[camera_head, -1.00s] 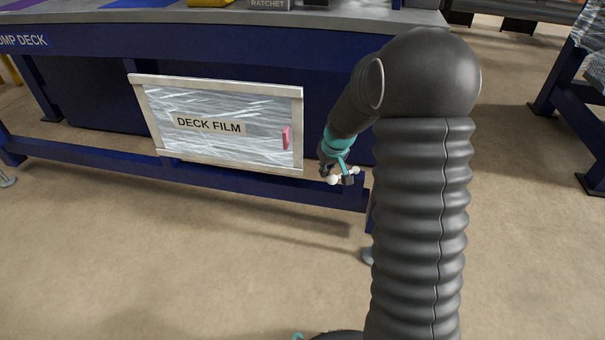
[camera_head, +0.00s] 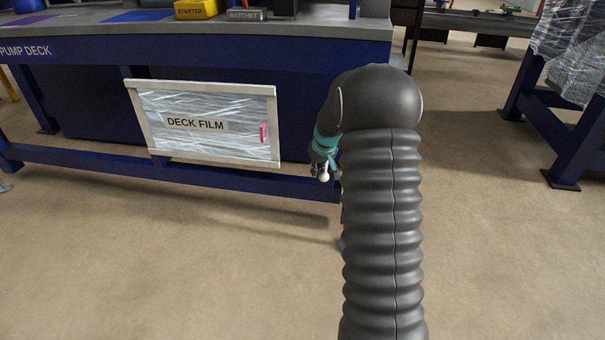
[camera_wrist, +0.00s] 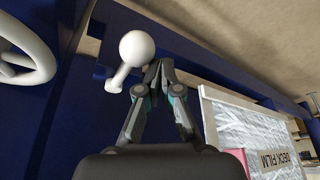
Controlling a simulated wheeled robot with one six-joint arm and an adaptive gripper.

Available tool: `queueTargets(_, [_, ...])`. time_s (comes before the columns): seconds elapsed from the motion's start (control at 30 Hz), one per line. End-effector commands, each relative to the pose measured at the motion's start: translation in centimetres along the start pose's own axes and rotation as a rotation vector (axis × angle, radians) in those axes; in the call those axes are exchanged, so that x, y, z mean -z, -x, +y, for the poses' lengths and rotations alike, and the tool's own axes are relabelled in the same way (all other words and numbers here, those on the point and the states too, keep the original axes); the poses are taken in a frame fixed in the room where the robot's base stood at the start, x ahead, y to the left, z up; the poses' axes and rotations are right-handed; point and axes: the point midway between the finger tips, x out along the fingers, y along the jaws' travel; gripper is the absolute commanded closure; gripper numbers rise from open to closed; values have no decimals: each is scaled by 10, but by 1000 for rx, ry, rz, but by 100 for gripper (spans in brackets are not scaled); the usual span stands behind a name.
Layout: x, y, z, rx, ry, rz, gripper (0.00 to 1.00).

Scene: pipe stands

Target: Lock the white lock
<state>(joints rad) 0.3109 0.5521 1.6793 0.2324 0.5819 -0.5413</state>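A white ball-ended lever (camera_wrist: 137,48), which looks like the white lock's handle, sticks out from the blue bench frame in the wrist view. Its thin stem slants down and left from the ball. My gripper (camera_wrist: 158,70) has its fingertips together right beside the ball; I see no gap with the stem between them. Whether they touch the ball I cannot tell. In the head view, my gripper (camera_head: 322,167) hangs at the bench's right end, with the white ball (camera_head: 324,177) just below it. The rest of the lock is hidden behind my arm.
A white wheel (camera_wrist: 30,50) is at the left edge of the wrist view. The framed DECK FILM panel (camera_head: 205,160) with a pink handle (camera_head: 263,132) is left of my gripper on the blue bench (camera_head: 100,67). Open floor (camera_head: 480,230) lies to the right.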

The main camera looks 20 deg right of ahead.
Motion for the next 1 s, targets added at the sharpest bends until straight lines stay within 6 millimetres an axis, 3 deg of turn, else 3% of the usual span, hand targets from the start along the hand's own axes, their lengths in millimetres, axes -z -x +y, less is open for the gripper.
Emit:
queueTargets(0.77, [-7, -3, -2, 7, 11, -23, 100])
queueTargets(1.0, [-2, 14, 7, 3, 6, -20, 100])
